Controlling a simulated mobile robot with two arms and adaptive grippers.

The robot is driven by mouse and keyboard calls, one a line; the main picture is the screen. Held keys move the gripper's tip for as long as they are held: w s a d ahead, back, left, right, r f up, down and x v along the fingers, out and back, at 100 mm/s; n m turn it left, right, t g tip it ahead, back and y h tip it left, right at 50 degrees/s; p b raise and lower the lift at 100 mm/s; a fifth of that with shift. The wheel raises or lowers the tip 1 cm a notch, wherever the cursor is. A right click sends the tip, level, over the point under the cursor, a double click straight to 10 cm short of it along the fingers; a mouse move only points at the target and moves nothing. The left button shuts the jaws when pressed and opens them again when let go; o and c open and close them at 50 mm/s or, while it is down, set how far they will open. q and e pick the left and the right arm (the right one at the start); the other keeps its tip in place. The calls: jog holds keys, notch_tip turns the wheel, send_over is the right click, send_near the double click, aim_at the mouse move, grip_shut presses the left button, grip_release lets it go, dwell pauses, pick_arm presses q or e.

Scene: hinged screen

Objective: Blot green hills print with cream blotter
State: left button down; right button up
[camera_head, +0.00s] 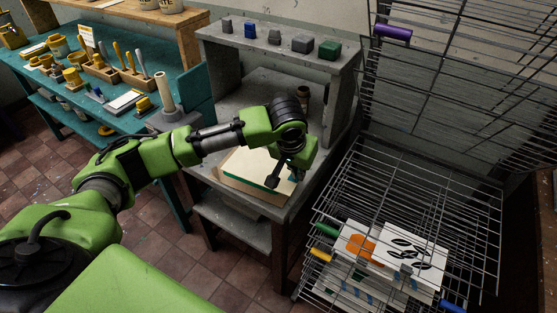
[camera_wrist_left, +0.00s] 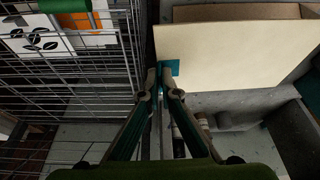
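The cream blotter (camera_head: 250,165) is a flat pale sheet above a tan board or shallow tray on the grey bench. It also fills the upper right of the left wrist view (camera_wrist_left: 230,50), with a teal tab (camera_wrist_left: 172,67) at its near left corner. My left gripper (camera_head: 274,182) is at the blotter's right end. In the left wrist view its fingertips (camera_wrist_left: 160,76) are close together at the teal tab and appear shut on it. My right gripper is not in view.
A wire rack (camera_head: 330,200) right of the bench holds prints, including an orange one (camera_head: 359,248) and one with black leaves (camera_head: 412,250). A raised wire shelf (camera_head: 450,70) hangs above. Coloured blocks line the grey shelf (camera_head: 265,38). A teal table (camera_head: 60,85) with tools stands left.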

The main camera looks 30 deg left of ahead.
aim_at(284, 169)
pick_arm(q)
jog(key=w+a+f, duration=0.1)
jog(key=f, duration=0.1)
jog(key=w+a+f+p, duration=0.1)
jog(key=a+f, duration=0.1)
jog(key=w+a+f+p, duration=0.1)
jog(key=a+f, duration=0.1)
jog(key=shift+a+f, duration=0.15)
jog(key=shift+a, duration=0.05)
jog(key=shift+w+a+f, duration=0.1)
jog(key=shift+w+f, duration=0.05)
jog(key=shift+f, duration=0.1)
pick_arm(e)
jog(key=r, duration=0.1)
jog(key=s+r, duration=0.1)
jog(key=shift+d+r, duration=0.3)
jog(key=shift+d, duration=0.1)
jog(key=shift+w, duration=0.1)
pick_arm(q)
jog(key=shift+r+p, duration=0.15)
jog(key=shift+p, duration=0.4)
jog(key=shift+f+b, duration=0.3)
jog(key=shift+f, duration=0.9)
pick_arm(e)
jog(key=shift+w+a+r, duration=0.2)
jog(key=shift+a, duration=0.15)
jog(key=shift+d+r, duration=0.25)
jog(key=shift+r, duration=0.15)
